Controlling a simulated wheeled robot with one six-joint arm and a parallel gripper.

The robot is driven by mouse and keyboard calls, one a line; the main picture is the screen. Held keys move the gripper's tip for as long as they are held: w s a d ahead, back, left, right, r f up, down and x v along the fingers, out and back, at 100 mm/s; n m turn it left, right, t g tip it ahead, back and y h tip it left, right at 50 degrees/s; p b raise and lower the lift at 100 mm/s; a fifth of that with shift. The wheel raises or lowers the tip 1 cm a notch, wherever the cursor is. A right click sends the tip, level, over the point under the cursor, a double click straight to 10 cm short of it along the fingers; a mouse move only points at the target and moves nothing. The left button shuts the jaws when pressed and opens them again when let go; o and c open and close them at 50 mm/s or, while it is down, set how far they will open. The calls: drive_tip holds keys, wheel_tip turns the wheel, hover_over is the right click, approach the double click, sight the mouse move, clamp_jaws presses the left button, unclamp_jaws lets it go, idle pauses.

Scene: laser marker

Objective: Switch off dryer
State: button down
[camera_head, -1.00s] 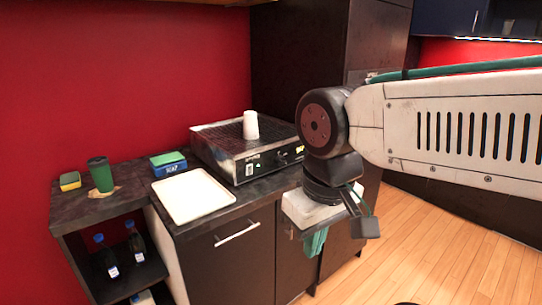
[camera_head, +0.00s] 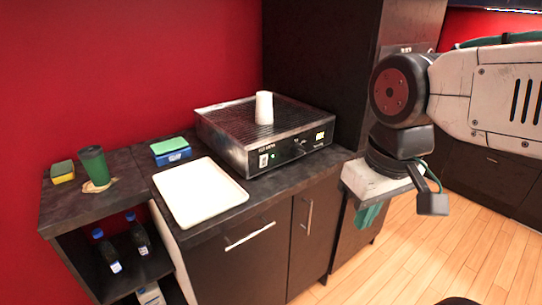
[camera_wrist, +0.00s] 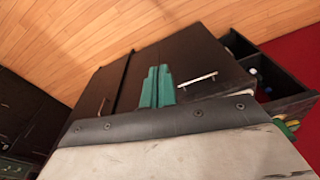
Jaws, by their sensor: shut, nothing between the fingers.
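The dryer (camera_head: 250,150) is a dark metal box with a grated top on the counter in the head view. Its front panel carries a switch (camera_head: 264,160) at the left, a small green light, a knob (camera_head: 300,146) and a yellowish display at the right. A white cup (camera_head: 264,108) stands upside down on the top. My gripper (camera_head: 368,215) hangs to the right of the dryer, in front of the cabinet, apart from it. In the wrist view its green fingers (camera_wrist: 157,86) are together and empty, with cabinet doors beyond. The dryer's panel is not clear in the wrist view.
A white tray (camera_head: 200,192) lies left of the dryer. Further left are a blue box with a green top (camera_head: 171,151), a green cup (camera_head: 94,165) and a sponge (camera_head: 62,171). Bottles (camera_head: 106,250) stand on the shelf below. Wooden floor (camera_head: 440,265) is free at right.

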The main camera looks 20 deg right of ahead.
sight(264, 161)
drive_tip(key=w+f+n+t+y, duration=0.1)
drive_tip(key=w+n+t, duration=0.2)
drive_tip(key=w+n, duration=1.7)
drive_tip(key=w, duration=0.9)
drive_tip(key=shift+w+a+f+n+t+y, duration=0.25)
drive_tip(key=shift+w+f+n+t+y, duration=0.05)
drive_tip(key=shift+w+n, duration=0.1)
drive_tip(key=x, duration=1)
drive_tip(key=shift+s+f, duration=0.1)
drive_tip(key=shift+s, duration=0.05)
drive_tip(key=shift+w+a+r, duration=0.1)
drive_tip(key=shift+w+a, duration=0.1)
drive_tip(key=shift+w, duration=0.4)
drive_tip(key=shift+w+a+r, duration=0.15)
drive_tip(key=shift+w+a, duration=0.1)
drive_tip(key=shift+w, duration=0.35)
drive_tip(key=shift+w+a+r, duration=0.15)
drive_tip(key=shift+w+a, duration=0.05)
drive_tip(key=shift+w, duration=0.5)
